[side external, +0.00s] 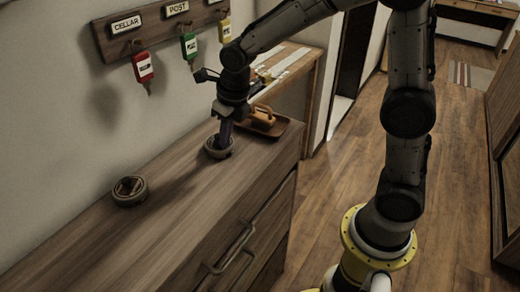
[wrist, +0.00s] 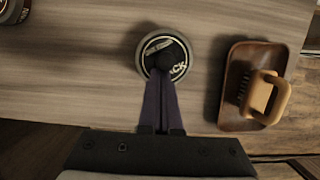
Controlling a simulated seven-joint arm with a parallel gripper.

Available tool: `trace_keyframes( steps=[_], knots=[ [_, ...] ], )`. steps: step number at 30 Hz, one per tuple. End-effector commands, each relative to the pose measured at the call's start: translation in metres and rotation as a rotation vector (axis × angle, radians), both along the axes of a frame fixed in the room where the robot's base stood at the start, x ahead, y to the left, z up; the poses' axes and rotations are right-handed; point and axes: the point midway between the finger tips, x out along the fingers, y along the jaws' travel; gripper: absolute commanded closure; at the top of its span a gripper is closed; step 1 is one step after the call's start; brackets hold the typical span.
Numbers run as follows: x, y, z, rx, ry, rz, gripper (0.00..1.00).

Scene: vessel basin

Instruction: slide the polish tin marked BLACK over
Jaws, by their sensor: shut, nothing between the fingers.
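The polish tin marked BLACK (wrist: 153,46) is a round, dark-lidded tin on the wooden cabinet top. The letters "ACK" show on its lid in the wrist view. It also shows in the side view (side external: 218,153), close to the far right end of the top. My gripper (wrist: 164,66) is shut, with nothing between its fingers. Its tips reach over the middle of the lid, and it points down at the tin in the side view (side external: 224,143). The fingers hide part of the lid, and I cannot tell whether they touch it.
A second round tin (side external: 130,191) sits to the left on the cabinet top (side external: 80,245); its edge shows in the wrist view (wrist: 12,12). A brown tray (wrist: 230,110) with a wooden-handled brush (wrist: 266,97) lies right of the BLACK tin. Tagged keys hang from a wall rack (side external: 150,30).

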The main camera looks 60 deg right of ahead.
Motion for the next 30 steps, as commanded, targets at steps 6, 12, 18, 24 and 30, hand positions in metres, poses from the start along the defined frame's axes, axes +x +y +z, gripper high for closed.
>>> trace_keyframes(
  steps=[6,12,18,24,30],
  knots=[
    [0.006,0.000,-0.001,-0.001,0.001,-0.001,1.00],
    [0.006,0.000,-0.001,-0.001,0.001,0.000,1.00],
    [0.004,0.000,-0.001,-0.001,0.002,0.000,1.00],
    [-0.007,0.000,0.000,0.000,0.002,0.001,1.00],
    [-0.028,-0.001,0.000,0.002,0.000,0.003,1.00]
  ],
)
